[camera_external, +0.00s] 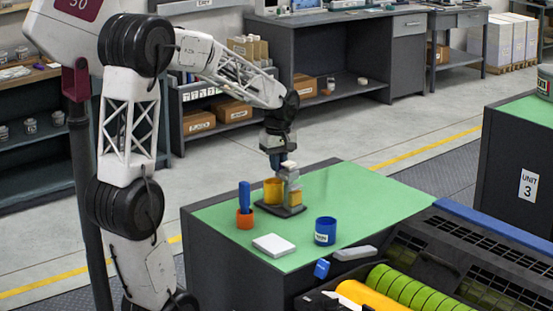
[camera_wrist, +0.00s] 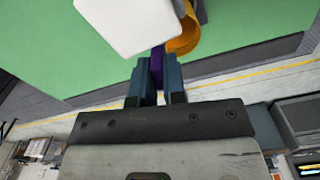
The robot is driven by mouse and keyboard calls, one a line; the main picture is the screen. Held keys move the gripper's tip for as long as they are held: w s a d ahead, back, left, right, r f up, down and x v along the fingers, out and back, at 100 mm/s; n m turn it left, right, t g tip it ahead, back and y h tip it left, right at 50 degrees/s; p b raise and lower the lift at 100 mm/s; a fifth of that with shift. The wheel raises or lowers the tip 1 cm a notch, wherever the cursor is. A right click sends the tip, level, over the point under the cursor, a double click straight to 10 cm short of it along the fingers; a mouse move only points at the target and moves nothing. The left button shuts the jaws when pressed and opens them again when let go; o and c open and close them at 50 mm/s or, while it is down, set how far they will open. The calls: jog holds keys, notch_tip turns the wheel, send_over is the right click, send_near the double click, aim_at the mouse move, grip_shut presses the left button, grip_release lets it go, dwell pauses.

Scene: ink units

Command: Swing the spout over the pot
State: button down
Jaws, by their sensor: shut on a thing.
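My gripper (camera_external: 282,158) points down over a small grey stand (camera_external: 291,182) on a dark base plate (camera_external: 281,210). In the wrist view its two blue-grey fingers (camera_wrist: 156,80) are shut on a purple piece (camera_wrist: 157,66). This piece seems to be part of the spout, but its join is hidden. A white block (camera_wrist: 118,20), perhaps the spout's head, lies just beyond the fingers. A yellow-orange cup-like vessel (camera_external: 273,190) stands beside the stand; its curved wall shows in the wrist view (camera_wrist: 186,32). I cannot tell whether this or the blue pot (camera_external: 325,231) is the task's pot.
An orange cup (camera_external: 245,219) holding a blue upright object (camera_external: 244,196) stands left on the green bench top (camera_external: 225,220). A white flat block (camera_external: 273,245) lies at the front. A dark machine with green and yellow rollers (camera_external: 405,288) adjoins the front right. The bench's right side is clear.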

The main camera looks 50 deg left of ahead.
jog(key=shift+s+n, duration=0.5)
jog(key=shift+n, duration=0.4)
jog(key=shift+s+n, duration=0.5)
jog(key=shift+n, duration=0.4)
jog(key=c, duration=1.2)
grip_release()
jog(key=shift+r, duration=3.9)
